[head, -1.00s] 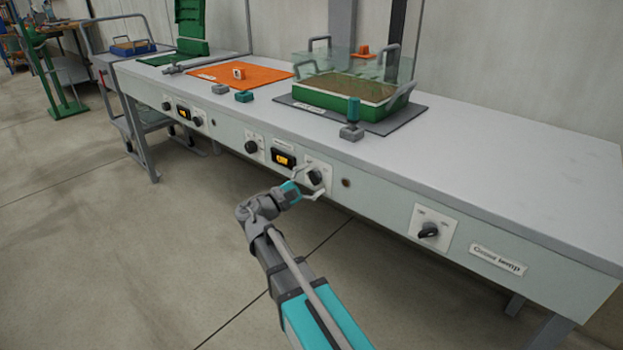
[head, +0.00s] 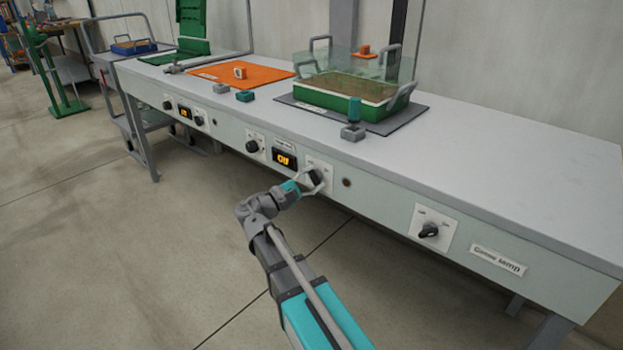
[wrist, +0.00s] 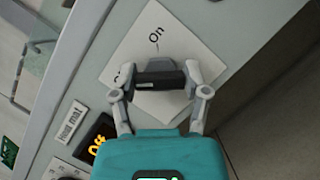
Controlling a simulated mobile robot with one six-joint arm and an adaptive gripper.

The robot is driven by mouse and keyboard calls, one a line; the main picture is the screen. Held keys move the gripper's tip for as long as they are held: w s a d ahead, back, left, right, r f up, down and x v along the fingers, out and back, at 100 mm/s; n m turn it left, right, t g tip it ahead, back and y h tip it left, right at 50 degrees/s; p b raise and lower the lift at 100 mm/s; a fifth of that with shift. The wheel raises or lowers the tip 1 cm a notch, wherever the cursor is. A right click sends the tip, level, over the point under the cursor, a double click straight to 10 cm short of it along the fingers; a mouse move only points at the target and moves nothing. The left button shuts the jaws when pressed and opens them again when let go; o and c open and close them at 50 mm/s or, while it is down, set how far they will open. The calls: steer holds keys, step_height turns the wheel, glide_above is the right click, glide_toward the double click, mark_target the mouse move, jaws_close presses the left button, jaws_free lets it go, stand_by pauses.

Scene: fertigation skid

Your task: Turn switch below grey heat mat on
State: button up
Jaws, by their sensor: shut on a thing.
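The grey heat mat (head: 415,113) lies on the bench under a green tray. Below it, on the bench front, a black rotary switch (head: 315,177) sits on a white plate. In the wrist view, the switch's black bar (wrist: 160,80) lies roughly level across the picture. "On" is printed above it, and a second label at its left is partly hidden. My gripper (wrist: 160,86) is shut on the switch, with a finger at each end of the bar. The lit display (wrist: 97,145) beside the plate appears to read "Off".
Another black knob (head: 252,146) sits left of the display. A switch (head: 429,230) is farther right on the front panel. An orange mat (head: 240,74) and a green tray (head: 340,96) are on the bench. The floor before the bench is clear.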

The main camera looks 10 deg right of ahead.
steer(key=m+g+p, duration=0.1)
steer(key=m, duration=0.1)
steer(key=m+g+y+p, duration=0.1)
steer(key=m, duration=0.2)
steer(key=shift+d+r, duration=0.15)
steer(key=m+y+p, duration=0.1)
steer(key=m+p, duration=0.2)
steer(key=m, duration=0.1)
steer(key=shift+g, duration=0.4)
steer(key=m+y+p, duration=0.2)
steer(key=m, duration=0.2)
steer(key=shift+s+p, duration=0.1)
steer(key=shift+p, duration=0.2)
steer(key=shift+f+m+t+y+p, duration=0.2)
steer(key=shift+m+y+p, duration=0.25)
steer(key=shift+m, duration=0.35)
steer(key=shift+f+m+t+y+p, duration=0.1)
steer(key=shift+m+t+y+p, duration=0.1)
steer(key=shift+m+y+p, duration=0.45)
steer(key=shift+m, duration=0.25)
steer(key=o, duration=1.2)
steer(key=shift+c, duration=0.2)
steer(key=shift+r, duration=0.2)
